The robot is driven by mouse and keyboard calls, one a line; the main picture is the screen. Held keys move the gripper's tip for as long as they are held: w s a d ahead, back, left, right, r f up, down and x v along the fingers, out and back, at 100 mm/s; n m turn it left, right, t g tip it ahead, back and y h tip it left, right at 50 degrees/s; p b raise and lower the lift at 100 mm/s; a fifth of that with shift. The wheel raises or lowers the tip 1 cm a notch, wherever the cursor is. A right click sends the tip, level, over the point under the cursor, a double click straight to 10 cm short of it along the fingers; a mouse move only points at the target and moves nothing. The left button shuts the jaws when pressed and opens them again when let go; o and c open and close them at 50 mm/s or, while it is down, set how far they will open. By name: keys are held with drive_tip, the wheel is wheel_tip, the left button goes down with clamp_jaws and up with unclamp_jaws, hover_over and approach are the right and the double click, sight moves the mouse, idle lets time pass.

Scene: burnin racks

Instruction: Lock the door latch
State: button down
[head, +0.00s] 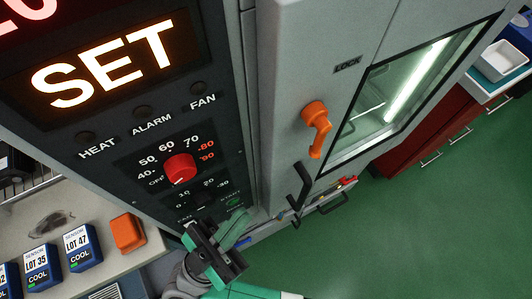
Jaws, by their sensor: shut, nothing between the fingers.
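The orange door latch (315,125) is on the grey door (305,65), left of its lit window. Its lever hangs downward from a round hub. The word LOCK (347,65) is printed above and to the right of it. A black door handle (300,187) sits below the latch. My gripper (222,246) is at the bottom centre, in front of the lower control panel. It is shut and empty, apart from the latch, below and left of it. I cannot tell whether the door is fully closed.
The control panel (120,165) with a red knob (180,168) is left of the door. Blue sensor boxes (82,247) and an orange block (127,234) rest on a light shelf (150,262). Red drawers (425,130) stand at right. Green floor (430,230) is clear.

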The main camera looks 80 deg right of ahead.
drive_tip(key=shift+s+f+y, duration=0.2)
drive_tip(key=shift+f+y, duration=0.05)
drive_tip(key=shift+y, duration=0.05)
drive_tip(key=b, duration=0.1)
approach(316, 143)
wheel_tip(316, 143, up, 4)
drive_tip(key=shift+s+d+f+b, duration=0.15)
drive_tip(key=shift+s+d+b, duration=0.55)
drive_tip(key=shift+s+d, duration=0.6)
drive_tip(key=shift+d, duration=0.35)
